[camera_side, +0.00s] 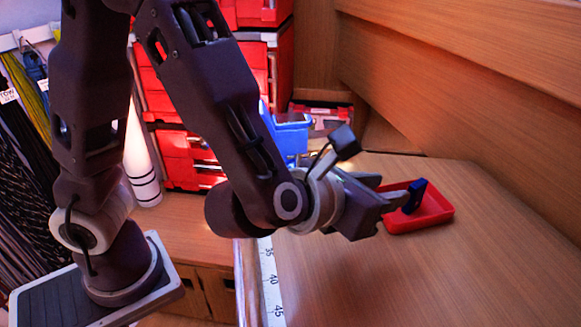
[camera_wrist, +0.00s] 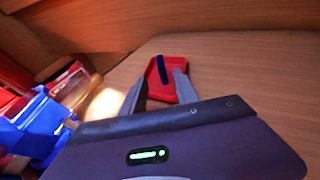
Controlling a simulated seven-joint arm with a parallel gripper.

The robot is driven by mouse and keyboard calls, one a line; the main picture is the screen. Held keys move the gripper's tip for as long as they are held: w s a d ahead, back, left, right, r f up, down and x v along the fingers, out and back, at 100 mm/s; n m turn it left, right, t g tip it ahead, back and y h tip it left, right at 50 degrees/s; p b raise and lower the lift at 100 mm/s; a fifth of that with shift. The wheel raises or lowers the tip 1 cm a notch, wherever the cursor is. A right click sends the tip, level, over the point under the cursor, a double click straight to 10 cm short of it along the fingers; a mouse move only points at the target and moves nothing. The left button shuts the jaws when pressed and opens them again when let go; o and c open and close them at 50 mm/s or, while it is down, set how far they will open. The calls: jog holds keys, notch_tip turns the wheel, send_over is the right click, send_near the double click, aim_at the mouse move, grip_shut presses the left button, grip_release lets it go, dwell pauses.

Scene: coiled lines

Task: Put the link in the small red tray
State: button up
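The link is a small dark blue piece (camera_side: 415,196) in the side view. It stands tilted in the small red tray (camera_side: 436,209), which lies on the wooden bench. In the wrist view the link (camera_wrist: 162,69) is a narrow dark bar over the tray (camera_wrist: 181,64), between and just beyond the fingertips. My gripper (camera_side: 394,202) is at the tray's left side, its tips close to the link. In the wrist view the fingers of my gripper (camera_wrist: 158,78) are spread, with a gap around the link. I cannot tell whether one finger touches it.
A blue bin (camera_side: 291,134) and red drawers (camera_side: 187,158) stand behind at the bench's far left. A wooden wall (camera_side: 470,90) runs along the back right. A measuring strip (camera_side: 269,280) lies along the bench's left edge. The bench in front of the tray is clear.

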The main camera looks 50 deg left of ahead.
jog(key=s+a+n+g+y, duration=0.2)
jog(key=s+a+n, duration=0.1)
jog(key=a+n, duration=0.3)
jog(key=s+a+r+n+g+y, duration=0.1)
jog(key=s+a+n+g+y, duration=0.1)
jog(key=s+a+n, duration=0.2)
jog(key=s+a+r+n+g+y, duration=0.1)
jog(key=s+a+n, duration=0.3)
jog(key=a+n, duration=0.4)
jog(key=shift+s+a+n+g+y, duration=0.2)
jog(key=shift+a+g+y, duration=0.25)
jog(key=shift+a, duration=0.55)
jog(key=shift+s+a+n+g+y, duration=0.15)
jog(key=shift+a+g+y, duration=0.3)
jog(key=shift+a, duration=0.5)
jog(key=s+d+n+h, duration=0.2)
jog(key=s+n+h, duration=0.1)
jog(key=n, duration=0.5)
jog(key=s+d+r+n+g+h, duration=0.1)
jog(key=s+d+n+h, duration=0.2)
jog(key=s+n, duration=0.3)
jog(key=n, duration=0.3)
jog(key=shift+d+h, duration=0.35)
jog(key=shift+h, duration=0.05)
